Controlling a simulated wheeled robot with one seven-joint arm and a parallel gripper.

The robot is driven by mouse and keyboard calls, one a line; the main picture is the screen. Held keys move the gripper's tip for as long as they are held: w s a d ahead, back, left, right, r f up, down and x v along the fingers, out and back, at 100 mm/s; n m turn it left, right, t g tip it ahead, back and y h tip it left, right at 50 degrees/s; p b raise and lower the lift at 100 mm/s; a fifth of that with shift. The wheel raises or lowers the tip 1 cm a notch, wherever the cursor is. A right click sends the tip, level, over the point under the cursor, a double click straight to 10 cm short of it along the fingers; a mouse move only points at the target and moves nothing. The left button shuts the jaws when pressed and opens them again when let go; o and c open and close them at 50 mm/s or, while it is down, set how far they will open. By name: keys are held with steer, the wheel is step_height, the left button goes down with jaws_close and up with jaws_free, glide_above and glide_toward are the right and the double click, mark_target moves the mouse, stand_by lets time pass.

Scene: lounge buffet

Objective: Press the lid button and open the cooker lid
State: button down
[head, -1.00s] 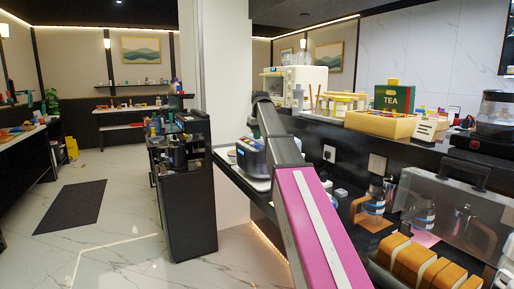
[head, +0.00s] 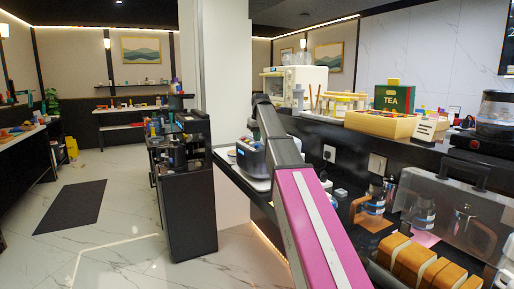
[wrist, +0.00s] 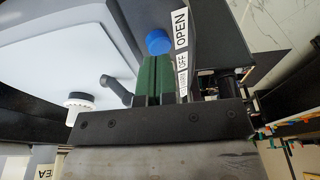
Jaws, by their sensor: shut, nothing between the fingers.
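The cooker (head: 251,158) stands on the counter in the head view, partly hidden by my arm. In the wrist view its pale lid (wrist: 60,50) fills the upper left, closed as far as I can see. A round blue button (wrist: 158,41) sits at its dark edge, beside a white label (wrist: 181,30) reading OPEN. My gripper (wrist: 152,62) is shut and empty, with its green fingers together and their tips just short of the blue button in the picture. I cannot tell whether they touch it. My gripper is not clearly visible in the head view.
A dark grey peg (wrist: 116,89) and a white knob (wrist: 82,101) stand on the cooker close to my fingers. A dark shelf cart (head: 186,190) stands left of the counter. Jugs and a clear-fronted case (head: 460,205) occupy the counter's right.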

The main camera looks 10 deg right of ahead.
steer(key=shift+x, duration=0.8)
steer(key=shift+s, duration=0.15)
steer(key=shift+w+a+v, duration=0.1)
steer(key=shift+w+v, duration=0.1)
steer(key=shift+v, duration=0.95)
steer(key=shift+w+a+v, duration=0.1)
steer(key=shift+w+v, duration=0.15)
steer(key=shift+v, duration=0.85)
steer(key=shift+w+a+v, duration=0.1)
steer(key=shift+w+v, duration=0.1)
steer(key=shift+v, duration=0.95)
